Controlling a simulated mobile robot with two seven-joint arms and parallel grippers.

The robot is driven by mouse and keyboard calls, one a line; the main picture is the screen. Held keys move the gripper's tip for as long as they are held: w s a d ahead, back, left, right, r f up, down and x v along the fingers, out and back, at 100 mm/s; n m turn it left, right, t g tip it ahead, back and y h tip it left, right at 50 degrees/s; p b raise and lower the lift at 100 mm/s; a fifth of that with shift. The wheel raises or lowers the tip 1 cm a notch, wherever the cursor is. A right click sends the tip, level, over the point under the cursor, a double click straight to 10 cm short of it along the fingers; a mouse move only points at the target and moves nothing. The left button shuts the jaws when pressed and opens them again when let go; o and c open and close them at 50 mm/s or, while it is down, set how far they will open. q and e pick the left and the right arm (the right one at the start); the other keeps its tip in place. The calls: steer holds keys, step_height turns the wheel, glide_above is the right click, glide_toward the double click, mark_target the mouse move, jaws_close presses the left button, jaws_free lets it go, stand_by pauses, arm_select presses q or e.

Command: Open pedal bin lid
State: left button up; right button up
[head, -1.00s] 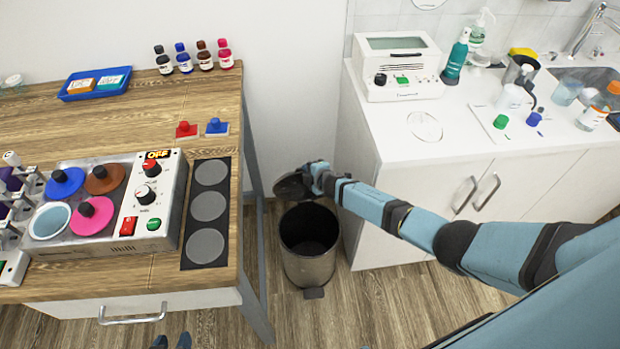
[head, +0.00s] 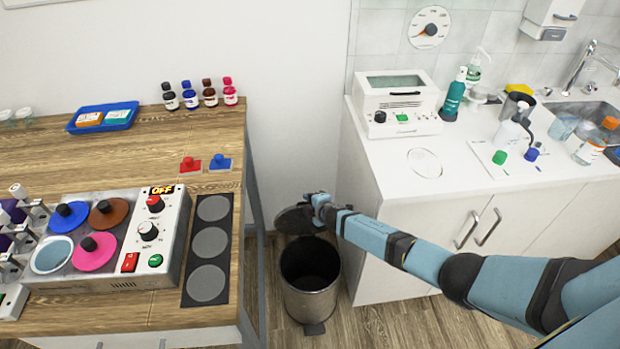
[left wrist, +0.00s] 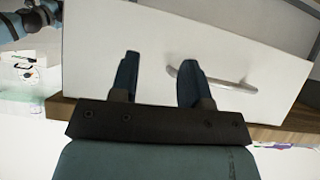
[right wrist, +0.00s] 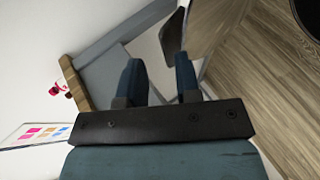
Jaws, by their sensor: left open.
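The pedal bin (head: 310,302) stands on the floor between the wooden table and the white cabinet. Its dark round lid (head: 296,218) is raised at the back, and the bin's mouth is uncovered. My right gripper (head: 318,200) is at the lid's upper edge. In the right wrist view its fingers (right wrist: 158,68) are apart, with the dark lid (right wrist: 173,38) edge-on just beyond the right fingertip; I cannot tell whether they touch. My left gripper (left wrist: 158,72) is open and empty in front of a white drawer front and is outside the head view.
The wooden table (head: 130,150) on the left holds a hotplate device (head: 125,262), bottles and a blue tray (head: 85,128). The white counter (head: 395,150) on the right holds a white device (head: 400,122) and bottles. A narrow floor strip surrounds the bin.

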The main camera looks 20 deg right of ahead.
arm_select(q)
steer(key=shift+m, duration=0.4)
steer(key=shift+s+a+r+p, duration=0.1)
steer(key=shift+r+p, duration=0.85)
steer(key=shift+p, duration=0.1)
steer(key=shift+s+a+r+p, duration=0.15)
steer(key=shift+r+p, duration=0.85)
steer(key=shift+p, duration=0.1)
steer(key=shift+s+a+r+p, duration=0.1)
steer(key=shift+r+p, duration=0.85)
steer(key=shift+p, duration=0.1)
arm_select(e)
step_height(320, 180, up, 19)
steer(key=shift+f, duration=0.2)
